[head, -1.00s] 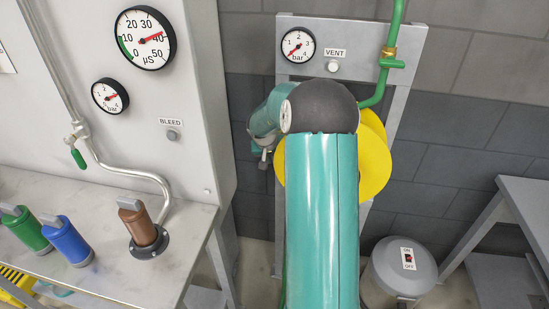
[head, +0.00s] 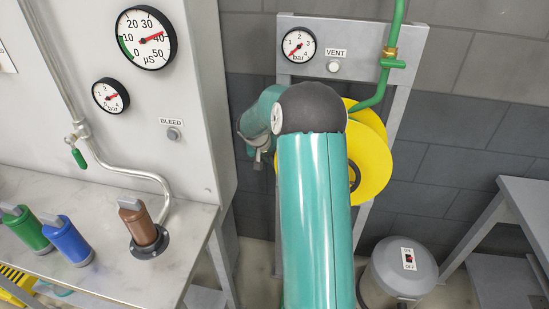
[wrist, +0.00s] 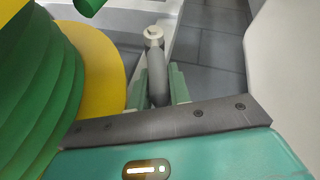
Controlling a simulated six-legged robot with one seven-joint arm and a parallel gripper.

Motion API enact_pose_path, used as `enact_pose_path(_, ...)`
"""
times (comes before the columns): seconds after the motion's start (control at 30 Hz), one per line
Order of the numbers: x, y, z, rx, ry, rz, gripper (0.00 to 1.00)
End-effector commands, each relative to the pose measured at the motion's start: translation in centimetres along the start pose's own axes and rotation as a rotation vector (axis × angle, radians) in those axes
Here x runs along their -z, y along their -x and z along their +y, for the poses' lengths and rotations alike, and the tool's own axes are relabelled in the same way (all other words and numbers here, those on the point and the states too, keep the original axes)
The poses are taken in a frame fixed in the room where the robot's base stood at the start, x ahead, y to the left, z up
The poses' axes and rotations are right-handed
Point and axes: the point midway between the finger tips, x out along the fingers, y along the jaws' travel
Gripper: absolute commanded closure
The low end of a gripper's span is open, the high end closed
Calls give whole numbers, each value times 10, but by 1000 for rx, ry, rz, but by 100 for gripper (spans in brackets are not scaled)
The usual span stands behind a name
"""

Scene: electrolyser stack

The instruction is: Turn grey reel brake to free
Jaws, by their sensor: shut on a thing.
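The grey reel brake (wrist: 156,62) is a rounded grey lever with a pale round end, standing beside the yellow reel in the wrist view. My gripper (wrist: 160,88) has its two green fingers on either side of the lever and is shut on it. The yellow reel (wrist: 98,62) with green hose (wrist: 35,100) wound on it fills the left of the wrist view. In the head view the reel (head: 375,165) is partly hidden behind my arm. The brake cannot be made out there. My gripper (head: 258,160) shows small left of the reel.
A grey frame behind the reel carries a gauge (head: 299,45) and a VENT button (head: 334,67). A green pipe (head: 392,60) runs down to the reel. A bench (head: 105,185) with bottles stands left. A grey drum (head: 400,268) and table (head: 520,205) stand right.

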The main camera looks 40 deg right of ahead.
Motion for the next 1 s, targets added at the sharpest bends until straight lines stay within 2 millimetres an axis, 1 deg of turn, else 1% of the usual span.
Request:
enact_pose_path(0.2,2,-2,-13,-135,66,-28,100)
enact_pose_path(0.5,3,-7,-24,-300,141,-63,100)
enact_pose_path(0.73,3,-9,-28,-362,169,-77,100)
enact_pose_path(1.0,3,-9,-28,-374,174,-81,100)
